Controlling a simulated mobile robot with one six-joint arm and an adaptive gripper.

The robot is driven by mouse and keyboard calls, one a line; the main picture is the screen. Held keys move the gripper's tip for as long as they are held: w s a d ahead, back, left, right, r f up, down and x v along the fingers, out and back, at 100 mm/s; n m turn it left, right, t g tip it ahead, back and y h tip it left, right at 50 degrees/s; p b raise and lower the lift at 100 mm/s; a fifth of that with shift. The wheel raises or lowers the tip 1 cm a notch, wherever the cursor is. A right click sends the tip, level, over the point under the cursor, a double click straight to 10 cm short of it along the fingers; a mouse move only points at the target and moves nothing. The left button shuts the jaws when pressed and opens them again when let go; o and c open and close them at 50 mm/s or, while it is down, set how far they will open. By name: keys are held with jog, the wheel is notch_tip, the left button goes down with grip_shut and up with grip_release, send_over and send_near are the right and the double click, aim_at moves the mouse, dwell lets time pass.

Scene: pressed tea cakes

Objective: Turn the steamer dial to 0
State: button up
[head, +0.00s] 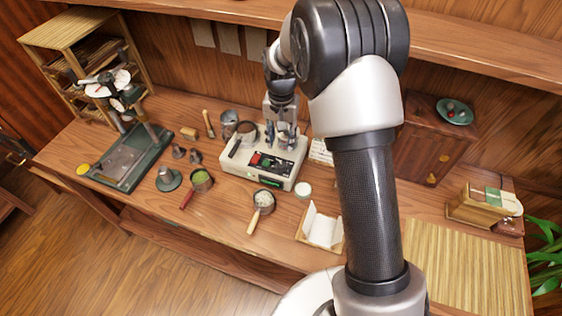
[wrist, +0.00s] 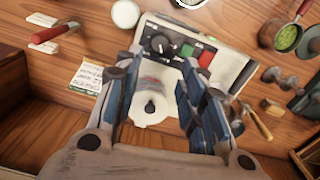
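The steamer (head: 272,177) is a cream box with a dark control panel, red and green buttons and a lit green strip on its front. In the wrist view, the steamer's casing (wrist: 226,76) spans the top middle. A black dial (wrist: 160,44) with pale marks around it sits on its panel; the setting is too small to read. My gripper (head: 283,138) hangs over the back part of the steamer. In the wrist view, my gripper (wrist: 160,72) has its blue-padded fingers apart with nothing between them. The dial shows beyond the gap, not gripped.
A green-filled pan (head: 201,178) and a white-filled pan (head: 263,198) stand in front. A small pale jar (head: 304,189) is right of the steamer. A metal cup (head: 229,121) stands behind left. A press (head: 120,155) is at the left, a wooden cabinet (head: 412,160) right.

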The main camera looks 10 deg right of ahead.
aim_at(281, 165)
notch_tip(281, 165, down, 12)
jog(key=shift+r+b, duration=0.15)
jog(key=shift+b, duration=0.6)
jog(key=c, duration=0.8)
jog(key=shift+n, duration=0.3)
jog(key=n, duration=0.5)
jog(key=shift+b, duration=0.3)
jog(key=n, duration=0.6)
jog(key=shift+n, duration=0.3)
